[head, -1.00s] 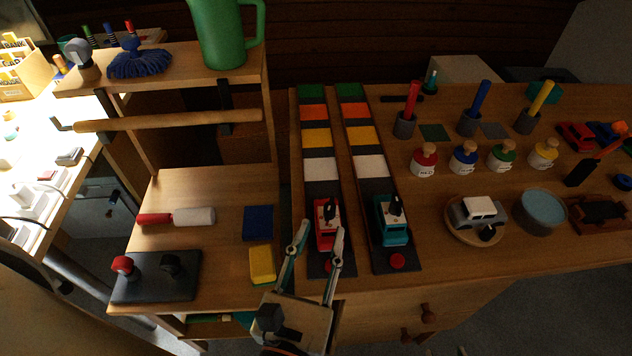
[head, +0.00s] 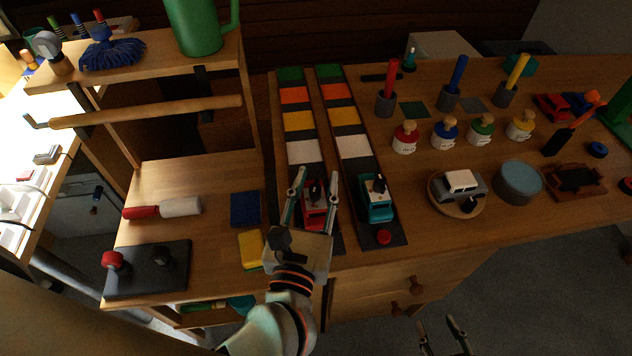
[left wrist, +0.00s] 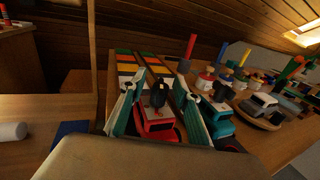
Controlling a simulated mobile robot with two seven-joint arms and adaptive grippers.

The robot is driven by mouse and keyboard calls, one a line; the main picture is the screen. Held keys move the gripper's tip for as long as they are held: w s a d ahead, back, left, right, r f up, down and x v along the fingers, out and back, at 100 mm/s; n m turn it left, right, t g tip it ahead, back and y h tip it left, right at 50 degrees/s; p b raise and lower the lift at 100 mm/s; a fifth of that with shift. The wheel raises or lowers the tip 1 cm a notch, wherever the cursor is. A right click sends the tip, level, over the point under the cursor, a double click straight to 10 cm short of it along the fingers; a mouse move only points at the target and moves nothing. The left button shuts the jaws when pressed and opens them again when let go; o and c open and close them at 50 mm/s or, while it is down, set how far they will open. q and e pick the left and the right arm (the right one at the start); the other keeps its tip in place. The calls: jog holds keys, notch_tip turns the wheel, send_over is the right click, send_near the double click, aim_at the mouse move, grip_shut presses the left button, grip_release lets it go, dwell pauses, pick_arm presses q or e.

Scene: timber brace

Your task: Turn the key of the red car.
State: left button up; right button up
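The red car (head: 313,217) stands on the near end of the left striped track, with a black key (head: 315,189) upright on its roof. In the left wrist view the red car (left wrist: 159,127) and its black key (left wrist: 158,95) show between my fingers. My left gripper (head: 316,176) is open, one finger on each side of the red car and key; I cannot tell whether either finger touches them. My palm hides the car's near end. My right gripper (head: 442,327) is open and empty at the bottom edge, in front of the bench.
A teal car (head: 376,202) with a black key stands close by on the right track, near the right finger. A red button (head: 384,237) lies in front of it. A white-and-grey car (head: 460,185) sits on a round wooden plate further right. A yellow block (head: 251,249) lies left.

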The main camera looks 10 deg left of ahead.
pick_arm(q)
grip_shut()
jog(key=shift+r+m+h, duration=0.1)
jog(key=shift+m+h, duration=0.3)
jog(key=shift+h, duration=0.3)
